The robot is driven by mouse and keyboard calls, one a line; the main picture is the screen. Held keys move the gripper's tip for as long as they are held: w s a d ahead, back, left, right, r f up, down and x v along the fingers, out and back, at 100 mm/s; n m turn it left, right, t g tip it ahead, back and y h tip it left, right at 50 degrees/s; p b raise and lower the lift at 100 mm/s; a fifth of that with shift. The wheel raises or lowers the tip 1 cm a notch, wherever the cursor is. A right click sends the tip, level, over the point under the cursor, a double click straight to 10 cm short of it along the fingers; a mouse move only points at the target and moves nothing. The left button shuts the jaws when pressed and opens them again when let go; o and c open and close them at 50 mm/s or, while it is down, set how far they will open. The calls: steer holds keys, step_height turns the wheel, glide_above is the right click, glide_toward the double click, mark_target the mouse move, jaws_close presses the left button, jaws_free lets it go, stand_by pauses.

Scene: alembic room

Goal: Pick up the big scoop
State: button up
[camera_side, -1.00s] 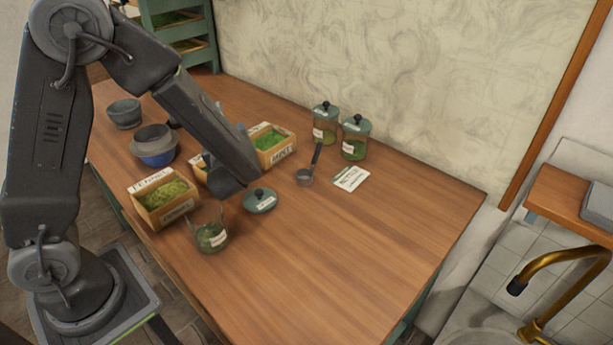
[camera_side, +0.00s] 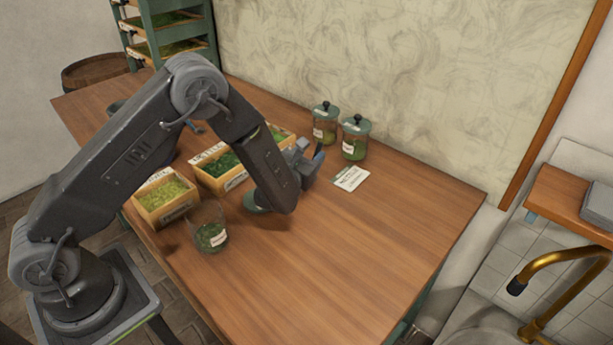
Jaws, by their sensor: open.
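My gripper (camera_side: 310,160) is open at the middle of the table, in front of the two lidded jars. The dark-handled scoop is hidden behind it at this spot. I cannot tell whether the jaws are around the handle or only beside it. A dark green lid (camera_side: 252,203) on the table is partly covered by my arm.
Lidded jars (camera_side: 324,128) and (camera_side: 354,142) stand close behind the gripper, with a label card (camera_side: 351,178) to its right. Herb boxes (camera_side: 166,199) and (camera_side: 221,169) and an open glass jar (camera_side: 210,236) stand to the left. The table's right side (camera_side: 400,220) is clear.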

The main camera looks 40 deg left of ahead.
mark_target(317, 149)
steer(key=shift+x, duration=2.95)
steer(key=shift+d, duration=0.15)
steer(key=shift+c, duration=0.2)
jaws_close()
